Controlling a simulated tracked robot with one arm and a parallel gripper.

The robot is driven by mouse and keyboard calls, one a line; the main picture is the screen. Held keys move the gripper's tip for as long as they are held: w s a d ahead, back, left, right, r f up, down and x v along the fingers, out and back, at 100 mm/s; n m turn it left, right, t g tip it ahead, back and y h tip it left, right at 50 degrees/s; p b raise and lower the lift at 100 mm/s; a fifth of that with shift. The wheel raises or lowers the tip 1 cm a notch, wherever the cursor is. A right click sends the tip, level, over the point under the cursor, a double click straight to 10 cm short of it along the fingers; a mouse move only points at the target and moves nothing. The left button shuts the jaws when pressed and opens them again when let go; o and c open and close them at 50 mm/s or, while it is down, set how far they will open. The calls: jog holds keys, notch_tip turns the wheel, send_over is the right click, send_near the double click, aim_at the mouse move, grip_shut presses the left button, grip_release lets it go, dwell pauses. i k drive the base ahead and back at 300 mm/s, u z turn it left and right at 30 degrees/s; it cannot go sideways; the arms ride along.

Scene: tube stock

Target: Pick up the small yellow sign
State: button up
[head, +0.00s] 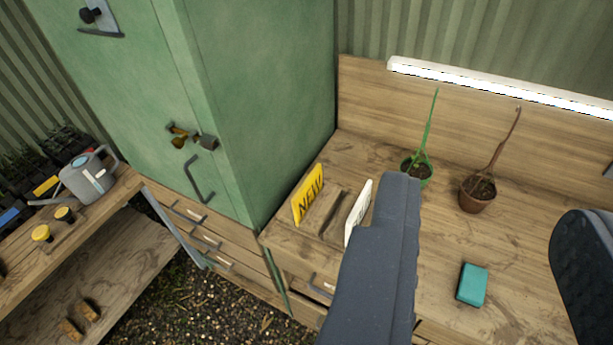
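The small yellow sign (308,196) with dark lettering stands upright at the left end of the wooden workbench, close to the green cabinet. A white sign (358,212) stands to its right, its lower part hidden by my gripper's left finger. My gripper (485,255) is open, with its two dark grey fingers wide apart at the right of the view. Nothing is held between them. The yellow sign lies to the left of both fingers, apart from them.
A green cabinet (270,110) stands left of the bench (440,240). Two potted plants, in a green pot (417,172) and a brown pot (477,194), stand at the back. A teal block (472,284) lies between the fingers in the picture. A watering can (88,176) is on the left shelf.

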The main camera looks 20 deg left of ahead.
aim_at(301, 201)
jog(key=z, duration=0.05)
jog(key=i, duration=1.2)
